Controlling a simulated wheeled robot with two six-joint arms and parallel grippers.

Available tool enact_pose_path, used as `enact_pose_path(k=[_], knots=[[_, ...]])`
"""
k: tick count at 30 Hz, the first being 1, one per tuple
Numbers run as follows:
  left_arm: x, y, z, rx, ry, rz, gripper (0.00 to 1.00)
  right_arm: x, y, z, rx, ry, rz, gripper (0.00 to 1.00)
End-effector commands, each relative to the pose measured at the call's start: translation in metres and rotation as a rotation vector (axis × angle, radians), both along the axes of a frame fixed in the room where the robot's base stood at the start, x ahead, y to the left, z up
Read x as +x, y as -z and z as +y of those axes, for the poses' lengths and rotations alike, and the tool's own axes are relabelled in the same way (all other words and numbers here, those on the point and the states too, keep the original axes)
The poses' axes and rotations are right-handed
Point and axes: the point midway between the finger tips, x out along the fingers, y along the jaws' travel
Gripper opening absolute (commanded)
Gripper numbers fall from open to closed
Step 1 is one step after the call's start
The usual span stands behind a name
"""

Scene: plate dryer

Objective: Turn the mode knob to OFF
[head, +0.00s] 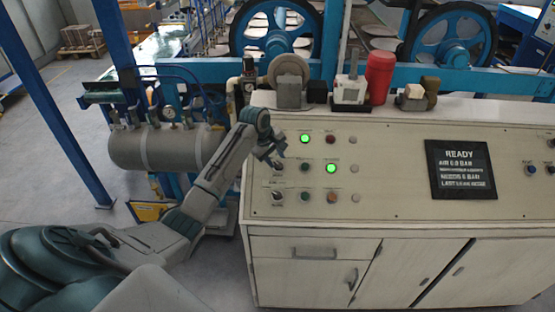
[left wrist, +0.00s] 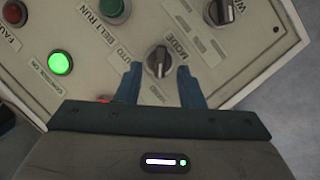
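The mode knob (left wrist: 159,61) is a dark round knob with a pale pointer line, on the cream control panel in the left wrist view. The pale line runs nearly up and down in that picture. The word MODE is beside it, with AUTO at its left; other small labels are hard to read. My left gripper (left wrist: 160,76) is open, its two blue fingers on either side of the knob's near edge with a gap at each side. In the head view my left gripper (head: 269,153) is at the panel's left end and hides the mode knob. My right gripper is not in view.
A lit green CONTROL ON lamp (left wrist: 60,63), a green BELT RUN button (left wrist: 113,9) and another dark knob (left wrist: 221,11) are close by. The READY display (head: 461,169) is farther right. A red cylinder (head: 379,77) stands on the console top. A grey tank (head: 165,147) is left.

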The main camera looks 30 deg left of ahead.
Motion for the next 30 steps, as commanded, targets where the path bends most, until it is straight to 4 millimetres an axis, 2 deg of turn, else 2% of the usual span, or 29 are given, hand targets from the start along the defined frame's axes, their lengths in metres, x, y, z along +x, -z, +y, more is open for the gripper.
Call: enact_pose_path(k=[1,6,17,18,22,30], knots=[[0.002,0.006,-0.002,-0.001,0.0,0.004,0.35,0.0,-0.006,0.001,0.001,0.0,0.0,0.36],[0.009,0.025,-0.003,0.0,0.0,0.002,0.35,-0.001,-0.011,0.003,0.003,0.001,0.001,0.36],[0.012,0.034,-0.004,0.002,0.002,-0.001,0.35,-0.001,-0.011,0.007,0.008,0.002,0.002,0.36],[0.012,0.033,-0.004,0.002,0.002,-0.001,0.33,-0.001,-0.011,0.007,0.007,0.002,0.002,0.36],[0.012,0.033,-0.004,0.002,0.002,-0.001,0.07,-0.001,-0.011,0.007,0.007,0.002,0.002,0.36],[0.012,0.033,-0.004,0.01,0.019,0.005,0.06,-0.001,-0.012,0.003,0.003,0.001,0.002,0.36]])
